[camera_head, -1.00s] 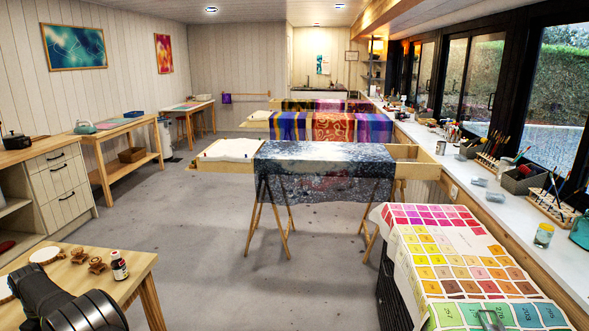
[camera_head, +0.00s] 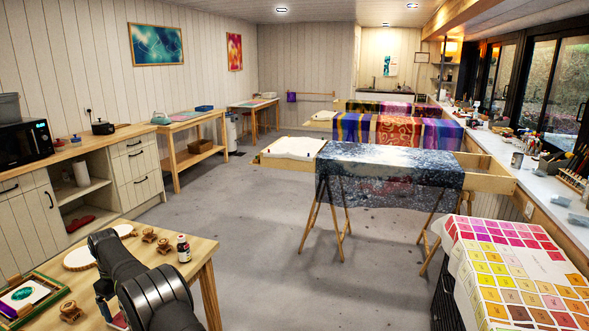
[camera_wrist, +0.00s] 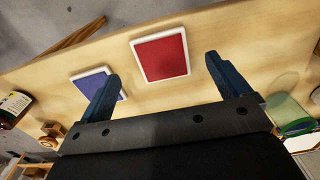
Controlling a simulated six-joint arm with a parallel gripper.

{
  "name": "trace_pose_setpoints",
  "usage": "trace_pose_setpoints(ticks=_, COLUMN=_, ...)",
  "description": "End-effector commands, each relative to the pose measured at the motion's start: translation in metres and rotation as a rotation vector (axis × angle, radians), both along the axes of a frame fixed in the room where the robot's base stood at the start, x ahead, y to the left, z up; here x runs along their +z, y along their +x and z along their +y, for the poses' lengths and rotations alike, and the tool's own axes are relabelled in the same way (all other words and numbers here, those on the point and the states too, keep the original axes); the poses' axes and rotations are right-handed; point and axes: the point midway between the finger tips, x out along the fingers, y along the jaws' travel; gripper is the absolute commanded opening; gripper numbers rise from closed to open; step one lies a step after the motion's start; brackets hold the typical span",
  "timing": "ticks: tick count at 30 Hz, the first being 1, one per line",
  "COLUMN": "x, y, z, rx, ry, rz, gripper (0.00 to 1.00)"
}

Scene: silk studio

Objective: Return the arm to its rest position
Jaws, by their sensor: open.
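My gripper (camera_wrist: 160,82) shows in the wrist view with its two dark blue fingers spread apart and nothing between them. Beyond the fingers, a white-edged red square pad (camera_wrist: 161,53) lies on the wooden table. A white-edged blue pad (camera_wrist: 97,82) lies to its left, partly covered by the left finger. In the head view my dark arm rises over the wooden table at the lower left, and the gripper itself cannot be made out there.
On the table (camera_head: 207,247) are a dark bottle (camera_head: 184,248), small wooden pieces (camera_head: 149,235), a round white disc (camera_head: 80,259) and a framed green picture (camera_head: 27,296). Fabric-draped frames (camera_head: 390,165) stand beyond. The grey floor (camera_head: 255,215) between is open.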

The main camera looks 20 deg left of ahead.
Motion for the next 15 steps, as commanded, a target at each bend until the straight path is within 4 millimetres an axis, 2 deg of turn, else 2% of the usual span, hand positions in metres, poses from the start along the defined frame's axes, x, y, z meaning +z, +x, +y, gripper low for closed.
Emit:
trace_pose_setpoints(ticks=8, x=-0.058, y=0.0, z=-0.001, rx=0.0, ry=-0.003, rz=0.001, gripper=0.94)
trace_pose_setpoints(ticks=10, x=-0.039, y=0.0, z=0.001, rx=0.0, ry=0.005, rz=-0.002, gripper=0.94)
trace_pose_setpoints(ticks=15, x=-0.007, y=0.003, z=-0.003, rx=-0.002, ry=0.002, rz=-0.001, gripper=0.94)
